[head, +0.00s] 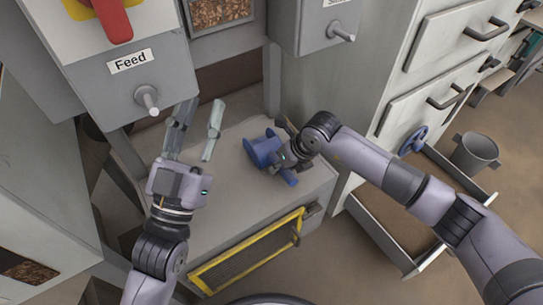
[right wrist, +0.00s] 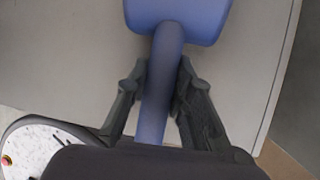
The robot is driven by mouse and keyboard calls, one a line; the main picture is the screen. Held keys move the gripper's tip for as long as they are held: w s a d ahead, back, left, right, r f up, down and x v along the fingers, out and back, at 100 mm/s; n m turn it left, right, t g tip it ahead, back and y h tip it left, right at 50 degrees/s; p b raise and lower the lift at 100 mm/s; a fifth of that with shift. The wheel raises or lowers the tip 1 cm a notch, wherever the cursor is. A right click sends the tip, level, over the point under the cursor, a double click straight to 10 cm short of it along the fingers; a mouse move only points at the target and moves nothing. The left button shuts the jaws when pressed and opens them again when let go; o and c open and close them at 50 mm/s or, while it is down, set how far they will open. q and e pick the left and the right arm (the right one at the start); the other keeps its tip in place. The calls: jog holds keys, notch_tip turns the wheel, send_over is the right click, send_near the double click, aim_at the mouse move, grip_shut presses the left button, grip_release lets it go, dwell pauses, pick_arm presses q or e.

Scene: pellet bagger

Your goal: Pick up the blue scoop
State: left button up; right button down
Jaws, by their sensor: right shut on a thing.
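The blue scoop (head: 262,149) is on the grey table (head: 235,190) in the head view, near the table's right side. My right gripper (head: 283,160) is at the scoop and partly hides it. In the right wrist view the scoop's bowl (right wrist: 180,14) is at the top and its handle runs down between the two dark fingers of my right gripper (right wrist: 163,95), which are shut on the handle. I cannot tell whether the scoop touches the table. My left gripper (head: 195,130) is open and empty, with its fingers apart below the Feed box.
The Feed box (head: 130,75) with a metal knob stands above the table at left. A grey drawer cabinet (head: 420,70) is at right. An open drawer (head: 375,235), a grey bucket (head: 474,154) and a blue handwheel (head: 413,140) are further right. A yellow frame (head: 248,250) is at the table's front.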

aim_at(276, 161)
jog(key=shift+r, duration=0.1)
